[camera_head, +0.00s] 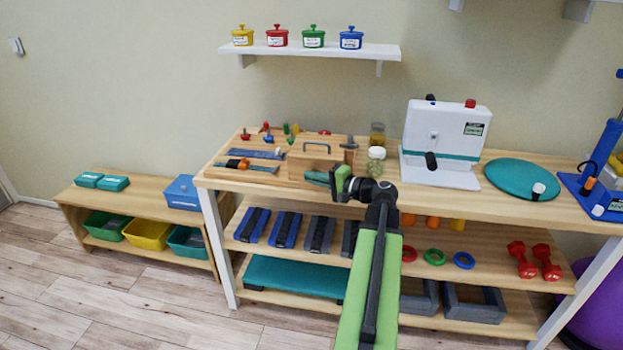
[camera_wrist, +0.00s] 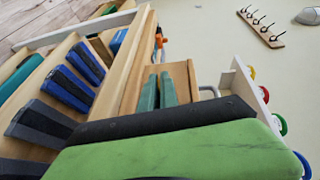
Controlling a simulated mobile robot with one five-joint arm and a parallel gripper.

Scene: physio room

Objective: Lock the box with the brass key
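A light wooden box (camera_head: 298,167) with a dark handle (camera_head: 316,146) stands on the workbench, just behind my gripper. In the wrist view the box (camera_wrist: 181,72) appears turned sideways, directly beyond the fingers. My gripper (camera_head: 318,179) is in front of the box's front side. In the wrist view its two green fingers (camera_wrist: 158,91) are apart with a gap between them, and I see nothing held there. Whether they touch the box, I cannot tell. I cannot make out the brass key or a keyhole in either view.
On the bench, tools and small pegs lie left of the box. Jars (camera_head: 376,160), a white device (camera_head: 445,140) and a teal disc (camera_head: 512,179) stand to the right. A shelf (camera_head: 330,51) with several coloured pots hangs above. A hook board (camera_wrist: 262,27) shows in the wrist view.

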